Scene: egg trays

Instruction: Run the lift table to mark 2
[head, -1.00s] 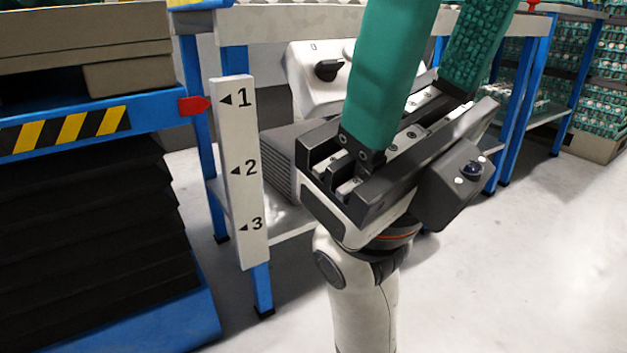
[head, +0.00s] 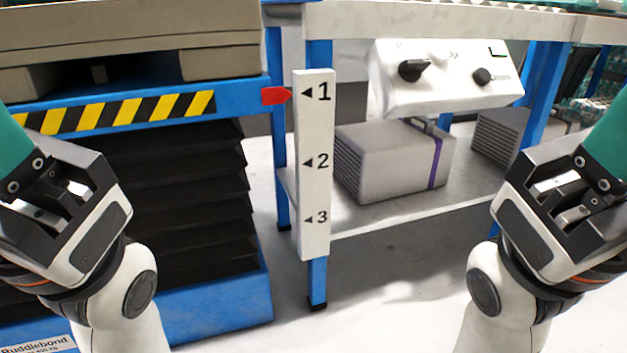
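The lift table's blue platform (head: 240,104) stands at the left above folded black bellows (head: 195,200). Its red pointer (head: 277,96) is level with mark 1 on the white scale board (head: 314,190), which carries marks 1, 2 and 3 from top to bottom. A white control box (head: 440,97) sits right of the board, with a black knob (head: 413,70) near a 0 and another black knob (head: 482,77). My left gripper (head: 50,205) is at the left edge and my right gripper (head: 565,200) at the right edge.
A grey-brown load (head: 130,35) rests on the platform. A blue-legged bench (head: 470,16) stands behind the board. On its lower shelf (head: 400,215) are a grey box with a purple band (head: 385,165) and another grey unit (head: 505,135). The floor between my arms is open.

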